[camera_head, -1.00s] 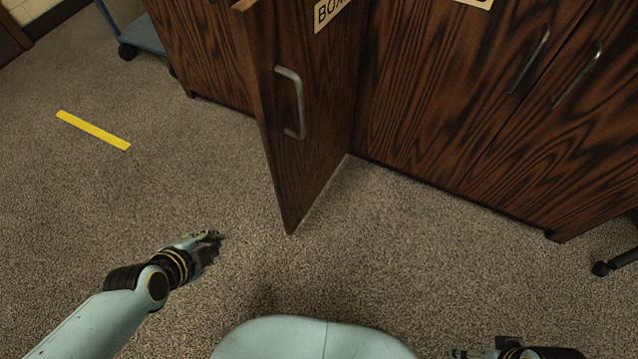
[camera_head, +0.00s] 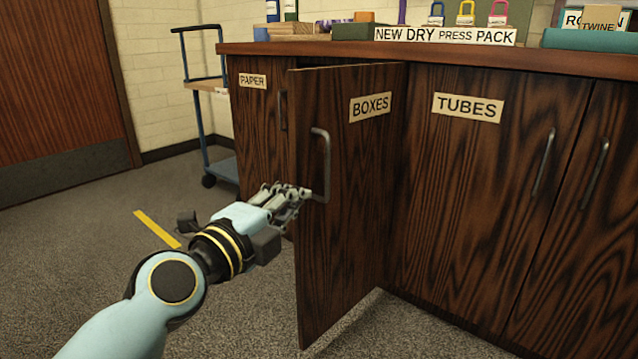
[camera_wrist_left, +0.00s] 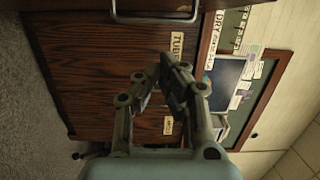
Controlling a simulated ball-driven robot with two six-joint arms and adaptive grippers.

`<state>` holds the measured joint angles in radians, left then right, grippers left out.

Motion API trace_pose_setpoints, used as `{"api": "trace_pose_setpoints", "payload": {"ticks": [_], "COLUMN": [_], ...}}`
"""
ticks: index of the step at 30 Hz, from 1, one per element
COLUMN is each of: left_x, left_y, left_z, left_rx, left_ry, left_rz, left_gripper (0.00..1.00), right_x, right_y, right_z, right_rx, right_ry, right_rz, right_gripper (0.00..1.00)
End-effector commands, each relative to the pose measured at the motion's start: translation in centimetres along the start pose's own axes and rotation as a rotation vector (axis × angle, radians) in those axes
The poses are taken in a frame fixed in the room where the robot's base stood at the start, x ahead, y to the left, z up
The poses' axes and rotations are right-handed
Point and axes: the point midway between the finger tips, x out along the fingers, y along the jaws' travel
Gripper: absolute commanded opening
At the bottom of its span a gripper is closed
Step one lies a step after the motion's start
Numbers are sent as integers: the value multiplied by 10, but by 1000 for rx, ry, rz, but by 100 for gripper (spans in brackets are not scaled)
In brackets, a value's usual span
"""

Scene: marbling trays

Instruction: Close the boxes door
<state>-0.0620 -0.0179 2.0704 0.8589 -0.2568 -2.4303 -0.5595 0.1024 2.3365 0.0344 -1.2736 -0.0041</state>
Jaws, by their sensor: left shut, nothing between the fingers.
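The boxes door (camera_head: 345,230) is dark wood with a "BOXES" label (camera_head: 370,106) and a metal handle (camera_head: 326,165). It stands open, swung out from the cabinet. My left gripper (camera_head: 303,193) is shut and empty, with its fingertips at the lower end of the handle in the head view; I cannot tell if they touch. In the left wrist view the shut fingers (camera_wrist_left: 160,72) show before a wood front, with a metal handle (camera_wrist_left: 155,18) near the top edge. My right gripper is out of view.
The cabinet has a tubes door (camera_head: 470,190) to the right and a paper door (camera_head: 255,120) to the left, both shut. Its top (camera_head: 540,60) overhangs the doors. A blue cart (camera_head: 203,125) stands at the far left.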

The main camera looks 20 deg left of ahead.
Motion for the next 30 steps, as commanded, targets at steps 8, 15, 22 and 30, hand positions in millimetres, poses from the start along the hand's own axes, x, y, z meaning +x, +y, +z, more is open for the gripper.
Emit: {"api": "trace_pose_setpoints", "payload": {"ticks": [8,15,22,30], "left_x": [56,94,99,100], "left_y": [-5,-3,-2,-1], "left_z": [0,11,35,39], "left_rx": [-1,7,3,-1], "left_ry": [0,1,0,0], "left_rz": [-5,0,0,0], "left_gripper": [0,0,0,0], "right_x": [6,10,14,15], "right_y": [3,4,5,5], "right_z": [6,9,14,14], "right_rx": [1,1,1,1], "right_ry": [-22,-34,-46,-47], "right_rz": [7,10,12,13], "right_gripper": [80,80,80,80]}}
